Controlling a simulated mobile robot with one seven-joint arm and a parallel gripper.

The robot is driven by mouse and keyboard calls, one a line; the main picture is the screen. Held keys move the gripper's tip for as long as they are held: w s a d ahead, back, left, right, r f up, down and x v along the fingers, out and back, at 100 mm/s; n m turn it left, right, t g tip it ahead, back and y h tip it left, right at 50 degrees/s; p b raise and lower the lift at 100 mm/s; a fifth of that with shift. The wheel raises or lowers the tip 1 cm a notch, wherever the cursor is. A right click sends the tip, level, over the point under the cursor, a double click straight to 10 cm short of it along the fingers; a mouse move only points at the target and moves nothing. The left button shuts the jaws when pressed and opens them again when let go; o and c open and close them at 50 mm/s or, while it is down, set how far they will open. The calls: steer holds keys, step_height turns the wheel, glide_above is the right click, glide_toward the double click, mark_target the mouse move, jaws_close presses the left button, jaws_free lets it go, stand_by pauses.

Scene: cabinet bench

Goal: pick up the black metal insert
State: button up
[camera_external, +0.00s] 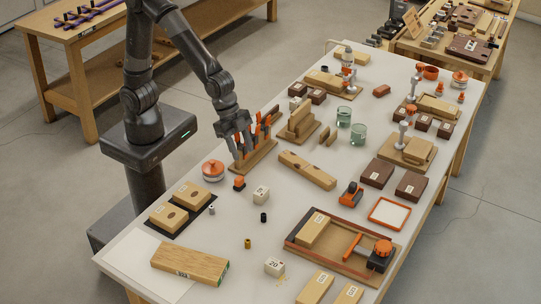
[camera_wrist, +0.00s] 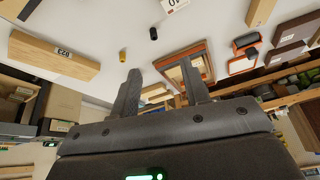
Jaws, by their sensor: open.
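The black metal insert (camera_external: 263,217) is a small dark cylinder standing on the white bench top, left of centre. It also shows in the wrist view (camera_wrist: 153,33), beyond and above the fingertips. My gripper (camera_external: 238,152) is open and empty, up by the rack of orange-handled tools and farther back than the insert. In the wrist view, my gripper's two fingers (camera_wrist: 159,66) stand apart with nothing between them close up.
A brass insert (camera_external: 248,243) and a silver insert (camera_external: 211,209) stand near it. The orange-handled tool rack (camera_external: 253,157), a wooden beam (camera_external: 307,170) and an orange-edged tray (camera_external: 291,240) surround this area. Bare bench lies around the insert.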

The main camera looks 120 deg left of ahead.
glide_toward(263, 214)
steer(key=shift+m+h, duration=0.3)
steer(key=shift+a+x, duration=0.15)
steer(key=shift+x, duration=2.15)
steer(key=shift+a+x, duration=0.1)
steer(key=shift+x, duration=2.2)
steer(key=shift+c, duration=0.2)
jaws_close()
